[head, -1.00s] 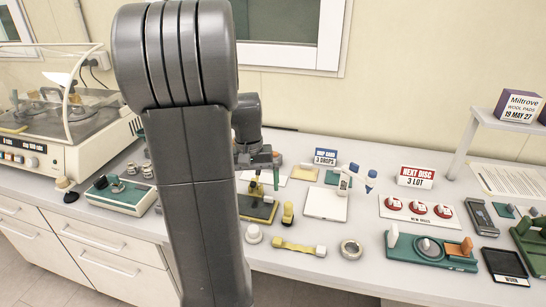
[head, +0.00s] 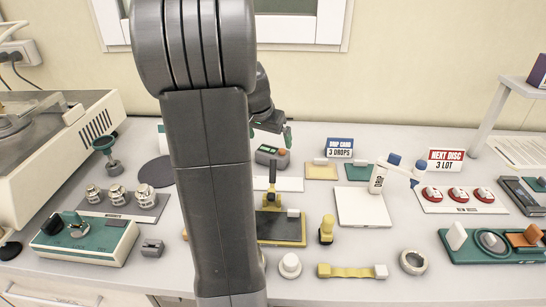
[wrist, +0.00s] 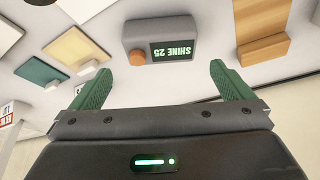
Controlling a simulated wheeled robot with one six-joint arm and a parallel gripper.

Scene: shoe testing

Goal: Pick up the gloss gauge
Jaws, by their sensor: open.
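The gloss gauge appears to be the small grey box with a lit display reading "SHINE 25" and an orange knob (wrist: 160,45) in the wrist view, upside down there.
A dark tray with a yellow stamp-like tool (head: 281,230) sits in front. A wooden block (wrist: 262,35) shows beside the gauge in the wrist view.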

